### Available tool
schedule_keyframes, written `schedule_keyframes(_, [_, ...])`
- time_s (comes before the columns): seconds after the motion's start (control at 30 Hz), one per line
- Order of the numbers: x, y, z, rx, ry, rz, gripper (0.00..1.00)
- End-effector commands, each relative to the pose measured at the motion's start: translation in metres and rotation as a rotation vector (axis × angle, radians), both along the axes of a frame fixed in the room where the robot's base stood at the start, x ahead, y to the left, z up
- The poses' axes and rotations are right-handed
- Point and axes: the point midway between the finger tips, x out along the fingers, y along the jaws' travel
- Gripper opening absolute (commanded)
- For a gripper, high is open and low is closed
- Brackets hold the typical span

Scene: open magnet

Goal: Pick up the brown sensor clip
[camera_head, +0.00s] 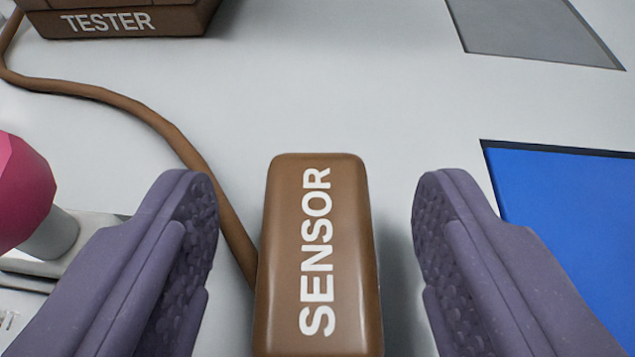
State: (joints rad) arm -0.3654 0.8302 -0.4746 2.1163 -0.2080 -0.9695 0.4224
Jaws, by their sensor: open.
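The brown sensor clip (318,260) is a rounded block with "SENSOR" in white letters along its top. It lies on the pale surface in the lower middle of the view, and its near end is cut off by the picture's lower edge. My gripper (315,230) is open, with one purple finger on each side of the clip. A gap shows between the clip and each finger. A brown cable (130,103) runs from the upper left down to the clip's left side.
A brown box marked "TESTER" (120,20) stands at the upper left. A pink knob (20,190) on a grey stem is at the left edge, near the left finger. A blue panel (570,215) lies at the right and a grey panel (530,30) at the upper right.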

Motion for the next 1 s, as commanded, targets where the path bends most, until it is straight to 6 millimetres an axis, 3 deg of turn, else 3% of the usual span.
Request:
schedule_keyframes(0.23, [0.002, 0.000, 0.000, 0.000, 0.000, 0.000, 0.59])
schedule_keyframes(0.47, [0.002, 0.000, 0.000, 0.000, 0.000, 0.000, 0.07])
schedule_keyframes(0.77, [0.002, 0.000, 0.003, 0.000, -0.001, 0.000, 0.06])
schedule_keyframes(1.0, [0.002, 0.000, 0.028, 0.001, -0.002, -0.001, 0.06])
